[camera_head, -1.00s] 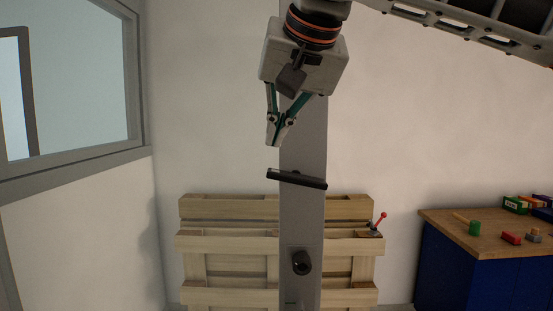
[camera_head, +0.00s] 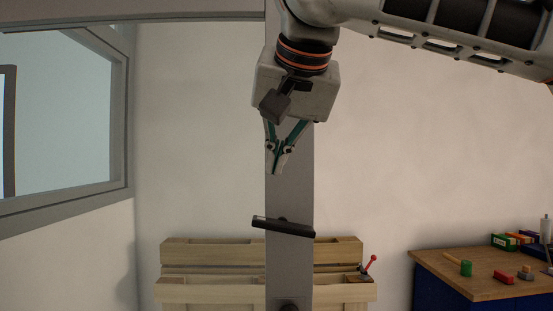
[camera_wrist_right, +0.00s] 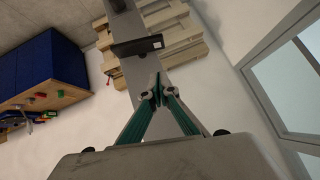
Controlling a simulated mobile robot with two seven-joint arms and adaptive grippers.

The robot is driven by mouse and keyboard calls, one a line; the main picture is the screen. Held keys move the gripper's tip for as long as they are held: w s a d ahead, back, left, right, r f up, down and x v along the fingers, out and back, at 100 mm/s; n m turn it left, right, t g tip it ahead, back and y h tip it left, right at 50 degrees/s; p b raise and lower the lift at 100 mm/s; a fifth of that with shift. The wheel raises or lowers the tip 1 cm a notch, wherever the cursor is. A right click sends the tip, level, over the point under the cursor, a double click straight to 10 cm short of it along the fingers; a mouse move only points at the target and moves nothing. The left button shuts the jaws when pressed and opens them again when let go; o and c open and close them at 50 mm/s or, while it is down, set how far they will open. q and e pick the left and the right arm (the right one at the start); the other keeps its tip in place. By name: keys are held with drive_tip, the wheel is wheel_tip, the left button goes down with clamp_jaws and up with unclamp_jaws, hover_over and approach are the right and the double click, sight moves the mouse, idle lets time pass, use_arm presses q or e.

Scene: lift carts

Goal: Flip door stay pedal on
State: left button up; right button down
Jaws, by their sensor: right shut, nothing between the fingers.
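A narrow grey upright door panel (camera_head: 290,190) stands in the middle of the head view. A dark bar handle (camera_head: 283,227) crosses it; this handle also shows in the wrist view (camera_wrist_right: 138,46). A dark round part (camera_head: 289,307) sits lower on the panel, cut by the bottom edge. I cannot make out a stay pedal. My right gripper (camera_head: 277,170) is shut and empty, pointing down in front of the panel, above the handle. Its green-sided fingers meet in the wrist view (camera_wrist_right: 158,88). My left gripper is not in view.
A wooden pallet (camera_head: 205,290) stands behind the panel against a pale wall. A red-knobbed lever (camera_head: 370,263) is at its right. A blue workbench with a wooden top (camera_head: 440,268) holds small coloured items at the right. A grey-framed window (camera_head: 119,130) is at the left.

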hover_over(262, 218)
drive_tip(key=s+d, duration=0.1)
drive_tip(key=s, duration=0.2)
drive_tip(key=f, duration=0.5)
drive_tip(key=shift+w+d, duration=0.2)
drive_tip(key=shift+w, duration=0.05)
drive_tip(key=shift+s+a+f, duration=0.1)
drive_tip(key=shift+a+f, duration=0.05)
drive_tip(key=shift+f, duration=0.4)
drive_tip(key=shift+a+f, duration=0.1)
drive_tip(key=shift+f, duration=0.45)
drive_tip(key=shift+a+f, duration=0.1)
drive_tip(key=shift+f, duration=0.5)
